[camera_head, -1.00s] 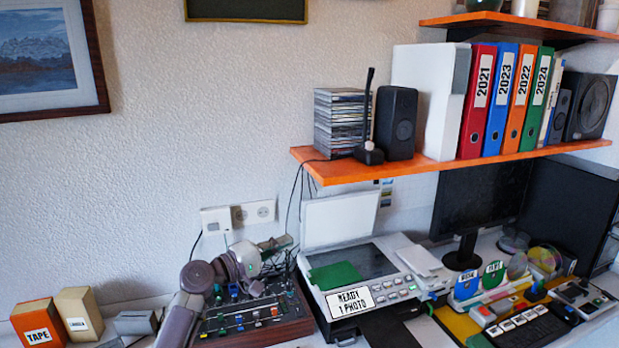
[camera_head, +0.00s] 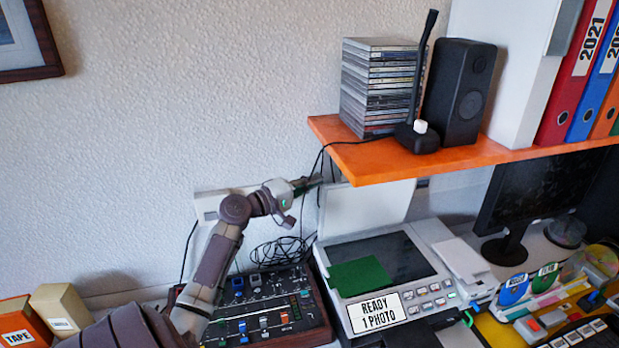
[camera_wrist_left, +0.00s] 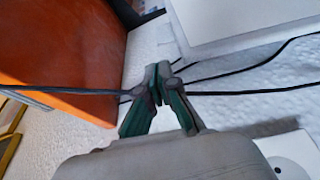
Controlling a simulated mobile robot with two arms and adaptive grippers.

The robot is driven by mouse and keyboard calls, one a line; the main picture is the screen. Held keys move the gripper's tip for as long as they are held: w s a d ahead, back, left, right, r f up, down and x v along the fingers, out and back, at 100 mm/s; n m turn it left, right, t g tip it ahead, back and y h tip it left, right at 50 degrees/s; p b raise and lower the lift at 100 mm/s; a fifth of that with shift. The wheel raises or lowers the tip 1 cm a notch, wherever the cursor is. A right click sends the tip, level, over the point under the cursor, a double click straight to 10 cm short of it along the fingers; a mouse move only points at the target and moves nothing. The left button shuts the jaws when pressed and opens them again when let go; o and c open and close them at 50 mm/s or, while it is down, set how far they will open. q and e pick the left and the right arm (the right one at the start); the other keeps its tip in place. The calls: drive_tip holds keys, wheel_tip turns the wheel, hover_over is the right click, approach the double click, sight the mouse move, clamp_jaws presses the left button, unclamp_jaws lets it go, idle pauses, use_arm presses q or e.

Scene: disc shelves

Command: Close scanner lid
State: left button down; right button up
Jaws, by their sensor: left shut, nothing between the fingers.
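The scanner (camera_head: 428,232) stands on the desk with its white lid (camera_head: 370,208) open and upright behind the dark glass. A green card (camera_head: 358,277) lies on the left part of the glass. My left gripper (camera_head: 314,183) is shut and empty, near the upper left corner of the lid and below the orange shelf. In the left wrist view, my left gripper (camera_wrist_left: 158,78) points between the shelf and a white panel (camera_wrist_left: 235,22) that looks like the lid. I cannot tell if it touches. My right gripper is not in view.
The orange shelf (camera_head: 400,165) overhangs the lid and carries CD cases (camera_head: 375,85) and a black speaker (camera_head: 460,92). Black cables (camera_wrist_left: 235,91) run close by my left fingers. A mixer (camera_head: 270,305) stands left of the scanner, and a monitor (camera_head: 535,195) stands to its right.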

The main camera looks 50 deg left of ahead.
use_arm(q)
drive_tip(key=w, duration=0.2)
drive_tip(key=w+p, duration=0.1)
drive_tip(key=w, duration=0.1)
drive_tip(key=w+d, duration=0.1)
drive_tip(key=w, duration=0.1)
drive_tip(key=shift+w+p, duration=0.25)
drive_tip(key=shift+p, duration=0.05)
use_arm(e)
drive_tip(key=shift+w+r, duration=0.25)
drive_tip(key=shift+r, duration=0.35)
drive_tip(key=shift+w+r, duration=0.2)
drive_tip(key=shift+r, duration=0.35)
use_arm(q)
drive_tip(key=shift+a, duration=0.1)
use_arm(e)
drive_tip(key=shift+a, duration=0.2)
